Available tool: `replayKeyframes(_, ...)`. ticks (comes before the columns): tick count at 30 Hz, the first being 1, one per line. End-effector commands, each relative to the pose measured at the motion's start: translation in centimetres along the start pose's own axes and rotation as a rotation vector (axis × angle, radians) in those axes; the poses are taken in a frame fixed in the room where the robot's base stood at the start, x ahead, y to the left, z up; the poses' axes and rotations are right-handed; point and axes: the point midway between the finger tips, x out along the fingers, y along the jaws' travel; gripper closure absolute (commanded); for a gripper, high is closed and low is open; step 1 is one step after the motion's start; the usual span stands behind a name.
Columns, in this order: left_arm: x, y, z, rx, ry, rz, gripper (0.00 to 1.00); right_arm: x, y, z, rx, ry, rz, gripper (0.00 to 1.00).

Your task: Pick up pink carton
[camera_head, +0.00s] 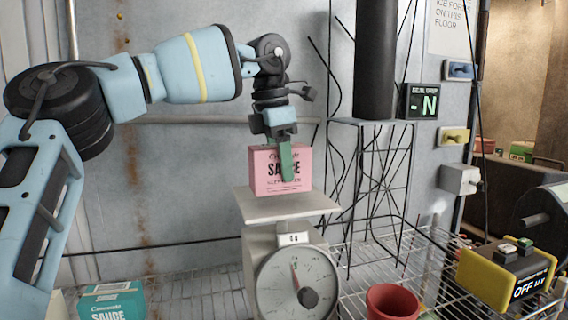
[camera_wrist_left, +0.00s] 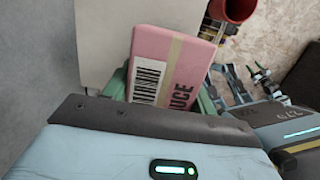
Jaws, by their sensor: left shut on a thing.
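The pink carton (camera_head: 264,174), printed with "SAUCE", is upright at the platform (camera_head: 285,208) of a dial scale in the head view. I cannot tell whether it still touches the platform. My left gripper (camera_head: 287,165) comes down from above and is shut on the carton, with a green finger across its front face. In the left wrist view the carton (camera_wrist_left: 172,66) shows its barcode and lies between the green fingers (camera_wrist_left: 160,100).
The scale's dial (camera_head: 296,285) faces me on a wire rack. A red cup (camera_head: 392,302) stands right of it, and a teal sauce carton (camera_head: 112,300) at the lower left. A black cylinder on a wire stand (camera_head: 374,60) rises behind. A yellow-black switch box (camera_head: 505,275) is at right.

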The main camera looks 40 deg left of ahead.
Motion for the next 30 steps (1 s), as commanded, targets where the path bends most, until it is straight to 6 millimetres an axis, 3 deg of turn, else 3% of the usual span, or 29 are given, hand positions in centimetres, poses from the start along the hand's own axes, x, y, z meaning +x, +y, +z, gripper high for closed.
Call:
replayKeyframes(6,-0.6,-4.3,-1.7,0.005,-0.002,0.002,0.93,0.5,-0.1,1.4,0.004,-0.021,-0.003,0.48)
replayKeyframes(15,-1.4,-8.8,-3.5,0.003,-0.002,0.002,0.93,1.1,-0.2,2.0,0.008,-0.029,-0.004,0.48)
replayKeyframes(21,-1.7,-10.2,-4.1,0.001,-0.002,0.001,0.93,1.3,-0.2,1.7,0.008,-0.022,-0.004,0.48)
replayKeyframes(30,-1.8,-10.5,-4.2,0.0,-0.002,0.002,0.93,1.3,-0.2,1.7,0.008,-0.022,-0.004,0.48)
